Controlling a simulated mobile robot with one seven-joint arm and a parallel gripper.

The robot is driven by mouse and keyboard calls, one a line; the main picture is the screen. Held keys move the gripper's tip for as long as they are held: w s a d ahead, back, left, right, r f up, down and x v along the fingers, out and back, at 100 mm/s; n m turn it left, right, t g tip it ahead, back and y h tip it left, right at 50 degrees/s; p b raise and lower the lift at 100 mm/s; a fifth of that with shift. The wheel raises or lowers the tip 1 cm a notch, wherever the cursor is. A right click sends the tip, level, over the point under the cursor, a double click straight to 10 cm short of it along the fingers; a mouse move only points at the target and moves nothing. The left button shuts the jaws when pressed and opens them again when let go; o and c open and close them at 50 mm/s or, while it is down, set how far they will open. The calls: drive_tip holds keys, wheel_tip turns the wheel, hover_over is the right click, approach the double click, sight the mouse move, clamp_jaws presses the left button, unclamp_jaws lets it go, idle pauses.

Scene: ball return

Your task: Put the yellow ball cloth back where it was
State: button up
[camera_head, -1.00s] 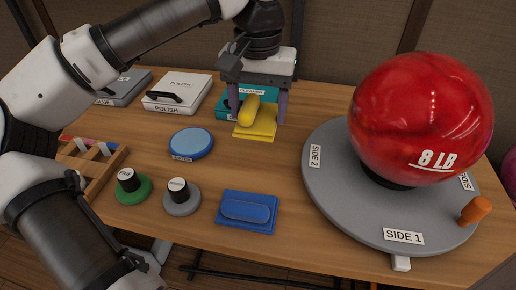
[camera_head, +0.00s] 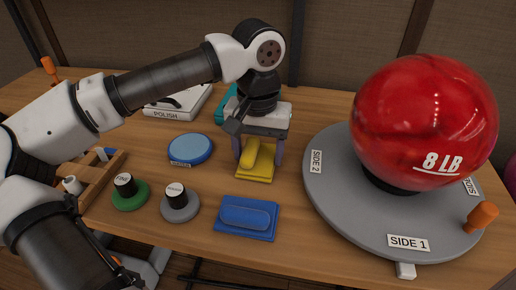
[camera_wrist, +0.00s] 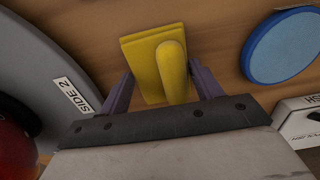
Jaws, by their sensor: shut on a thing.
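The yellow ball cloth (camera_head: 263,172) is a flat square pad with a rounded grip on top. My gripper (camera_head: 260,163) points down over it, its two fingers on either side, shut on it. In the wrist view the cloth (camera_wrist: 146,68) and its grip sit between the fingers (camera_wrist: 163,88). Whether the cloth touches the table is hard to tell. A blue cloth (camera_head: 246,217) of similar shape lies flat at the table's front.
A red 8 LB ball (camera_head: 425,120) rests on a grey turntable (camera_head: 335,205) at the right. A blue round pad (camera_head: 190,148), green (camera_head: 129,196) and grey (camera_head: 180,207) knobbed discs and a white POLISH box (camera_head: 190,103) stand left. A teal box (camera_head: 224,105) is mostly hidden behind my arm.

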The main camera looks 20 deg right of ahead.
sight(258, 158)
drive_tip(key=o, duration=0.9)
drive_tip(key=shift+f, duration=0.1)
wheel_tip(258, 158, up, 12)
drive_tip(key=shift+r+p, duration=0.2)
drive_tip(key=shift+p, duration=0.85)
